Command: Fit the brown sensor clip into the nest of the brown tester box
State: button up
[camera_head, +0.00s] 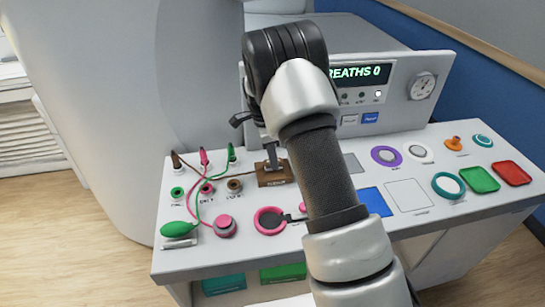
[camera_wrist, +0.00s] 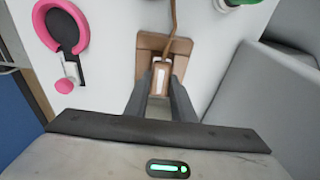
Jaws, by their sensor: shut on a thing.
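The brown tester box (camera_head: 274,179) stands on the white bench top, left of my arm in the head view. In the wrist view the box (camera_wrist: 150,42) lies just beyond my fingertips. My gripper (camera_wrist: 161,86) is shut on the brown sensor clip (camera_wrist: 160,66), which has a pale strip on its upper face. The clip is over the box, and its brown cable (camera_wrist: 173,22) runs away from it. In the head view my gripper (camera_head: 270,158) is directly above the box, and the clip cannot be made out. The nest is covered, so I cannot tell whether the clip is seated.
Coloured sockets and cables stand left of the box, with a green bulb (camera_head: 178,229) in front. A pink ring (camera_head: 269,220) lies in front of the box. A grey monitor (camera_head: 390,85) stands behind. Rings and coloured pads fill the right side.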

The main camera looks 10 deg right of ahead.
jog(key=shift+f+b, duration=0.55)
jog(key=shift+f, duration=0.3)
jog(key=o, duration=1.1)
jog(key=shift+o, duration=0.2)
